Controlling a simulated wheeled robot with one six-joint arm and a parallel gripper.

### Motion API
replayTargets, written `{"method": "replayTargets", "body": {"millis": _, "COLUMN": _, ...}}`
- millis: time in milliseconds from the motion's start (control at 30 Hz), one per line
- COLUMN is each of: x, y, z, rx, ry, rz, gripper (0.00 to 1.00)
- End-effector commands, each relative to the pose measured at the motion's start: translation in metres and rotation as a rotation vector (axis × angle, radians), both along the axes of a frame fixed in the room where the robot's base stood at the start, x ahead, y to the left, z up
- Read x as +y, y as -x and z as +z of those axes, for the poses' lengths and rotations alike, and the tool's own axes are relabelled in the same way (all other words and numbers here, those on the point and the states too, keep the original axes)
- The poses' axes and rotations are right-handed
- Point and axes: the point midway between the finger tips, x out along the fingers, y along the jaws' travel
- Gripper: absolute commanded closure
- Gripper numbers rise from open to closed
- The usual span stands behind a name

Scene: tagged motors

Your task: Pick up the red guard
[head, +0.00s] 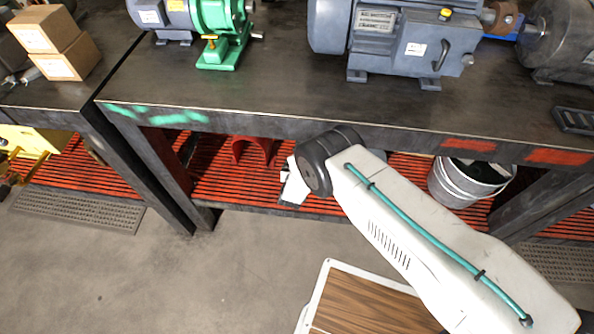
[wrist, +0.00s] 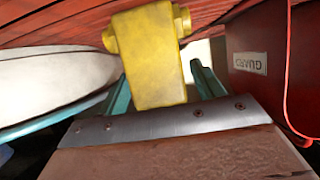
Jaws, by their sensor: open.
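The red guard (head: 253,143) shows in the head view as an arched red piece on the red slatted shelf under the bench. In the wrist view a red surface with an upside-down "GUARD" label (wrist: 250,84) stands close on the right. My gripper (wrist: 160,78) has its teal fingers apart. A yellow block (wrist: 155,60) with a side knob shows between them. I cannot tell whether the block touches either finger or belongs to the guard. In the head view my arm reaches to the bench's front edge, and the fingers are not clearly visible.
The dark workbench (head: 250,100) overhangs the shelf and carries a green machine (head: 222,30) and a blue-grey motor (head: 395,35). A metal bucket (head: 455,185) stands right on the shelf (head: 225,185). Bench legs flank this bay. A wood-patterned panel (head: 365,300) lies on the floor.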

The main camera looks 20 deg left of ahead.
Motion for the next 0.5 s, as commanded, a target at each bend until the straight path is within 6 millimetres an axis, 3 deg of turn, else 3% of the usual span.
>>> {"method": "replayTargets", "body": {"millis": 500, "x": -0.021, "y": 0.09, "z": 0.037, "rx": 0.001, "ry": 0.004, "rz": 0.002, "gripper": 0.33}}
